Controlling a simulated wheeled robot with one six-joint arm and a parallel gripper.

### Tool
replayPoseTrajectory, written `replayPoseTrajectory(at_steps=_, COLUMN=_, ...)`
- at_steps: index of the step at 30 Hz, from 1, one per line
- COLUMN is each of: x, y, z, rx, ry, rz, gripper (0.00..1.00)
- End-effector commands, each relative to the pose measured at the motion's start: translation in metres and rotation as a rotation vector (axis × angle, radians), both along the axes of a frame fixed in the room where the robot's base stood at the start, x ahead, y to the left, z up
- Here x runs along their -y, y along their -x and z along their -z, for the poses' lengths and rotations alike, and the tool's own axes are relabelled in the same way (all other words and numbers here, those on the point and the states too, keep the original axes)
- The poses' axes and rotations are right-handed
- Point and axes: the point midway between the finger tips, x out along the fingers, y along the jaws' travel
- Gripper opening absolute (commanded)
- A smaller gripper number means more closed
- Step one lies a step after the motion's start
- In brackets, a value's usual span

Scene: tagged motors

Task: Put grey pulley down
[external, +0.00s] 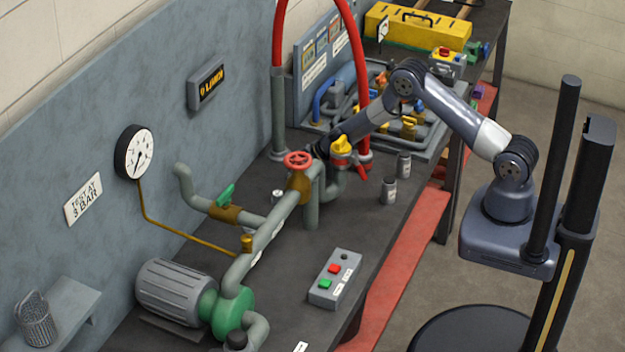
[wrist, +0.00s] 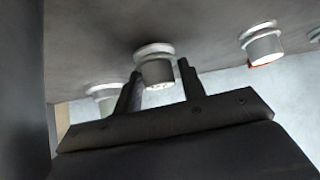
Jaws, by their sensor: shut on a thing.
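The grey pulley (wrist: 157,72) is a short pale cylinder with a wider rim. In the wrist view it sits between the two fingers of my gripper (wrist: 160,68), which is shut on it. Its rim appears close to the dark grey surface, but I cannot tell whether it touches. In the external view my arm reaches over the bench to the area behind the red valve wheel (external: 298,160). There the pipework hides the fingertips, and I cannot make out the pulley.
In the wrist view similar pale cylinders stand to the right (wrist: 262,45) and left (wrist: 102,97). Two grey cylinders (external: 389,191) (external: 404,165) stand on the bench (external: 385,235). Pipes, a red hose (external: 357,70) and a button box (external: 334,279) are nearby.

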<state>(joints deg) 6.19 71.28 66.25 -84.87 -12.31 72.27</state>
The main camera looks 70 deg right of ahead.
Motion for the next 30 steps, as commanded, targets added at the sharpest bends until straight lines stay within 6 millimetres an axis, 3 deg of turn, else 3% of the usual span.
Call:
replayPoseTrajectory(at_steps=12, x=-0.0001, y=-0.0003, z=0.0061, rx=0.001, ry=0.000, rz=0.000, gripper=0.11)
replayPoseTrajectory(at_steps=13, x=0.0000, y=-0.0002, z=0.0056, rx=0.001, ry=0.000, rz=0.000, gripper=0.40)
replayPoseTrajectory(at_steps=15, x=0.0000, y=-0.0002, z=0.0053, rx=0.001, ry=0.000, rz=0.000, gripper=0.46)
replayPoseTrajectory(at_steps=21, x=0.0000, y=-0.0002, z=0.0052, rx=0.001, ry=0.000, rz=-0.001, gripper=0.60)
replayPoseTrajectory(at_steps=30, x=0.0003, y=0.0003, z=-0.0001, rx=0.001, ry=0.000, rz=-0.001, gripper=0.60)
